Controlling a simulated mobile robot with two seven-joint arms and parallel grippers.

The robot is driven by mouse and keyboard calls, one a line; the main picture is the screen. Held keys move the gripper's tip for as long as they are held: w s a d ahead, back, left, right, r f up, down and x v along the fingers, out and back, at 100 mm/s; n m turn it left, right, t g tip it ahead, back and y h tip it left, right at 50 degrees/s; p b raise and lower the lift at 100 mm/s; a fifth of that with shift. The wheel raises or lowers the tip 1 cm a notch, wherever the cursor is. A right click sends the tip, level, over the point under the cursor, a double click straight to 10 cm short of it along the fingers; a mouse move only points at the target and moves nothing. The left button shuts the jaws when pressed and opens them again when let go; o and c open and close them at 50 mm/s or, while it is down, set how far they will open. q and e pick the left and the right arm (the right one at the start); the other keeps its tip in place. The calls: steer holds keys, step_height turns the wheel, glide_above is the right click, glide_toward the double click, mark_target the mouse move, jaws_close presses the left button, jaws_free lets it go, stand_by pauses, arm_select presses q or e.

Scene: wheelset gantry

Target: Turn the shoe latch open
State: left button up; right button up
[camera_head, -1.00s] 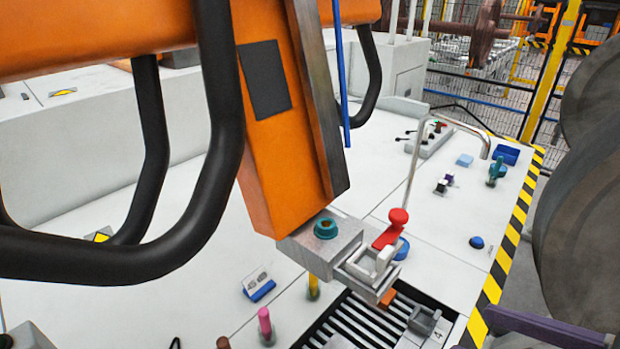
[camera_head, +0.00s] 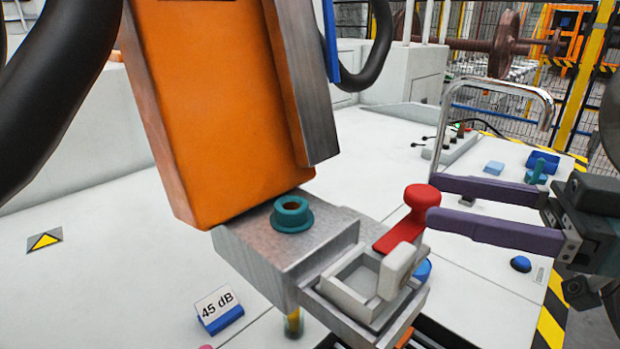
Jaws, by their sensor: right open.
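The shoe latch is a red lever with a round knob (camera_head: 421,197) on top. It sits on the grey metal shoe block (camera_head: 285,250) under the orange column, beside a pale open box and a light grey tab (camera_head: 401,268). My right gripper (camera_head: 434,203) comes in from the right, its two purple fingers apart and pointing left. The fingertips are at the knob's right side, one higher and one lower in the picture. I cannot tell whether they touch it. My left gripper is not in view.
A teal ring (camera_head: 292,214) sits on the block. The orange column (camera_head: 220,100) rises above it. A bent metal tube (camera_head: 490,84) arches behind my right fingers. A "45 dB" sign (camera_head: 218,308) and a blue button (camera_head: 521,264) are on the white deck.

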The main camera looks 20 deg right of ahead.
mark_target(423, 191)
steer(key=shift+x, duration=1.7)
jaws_close()
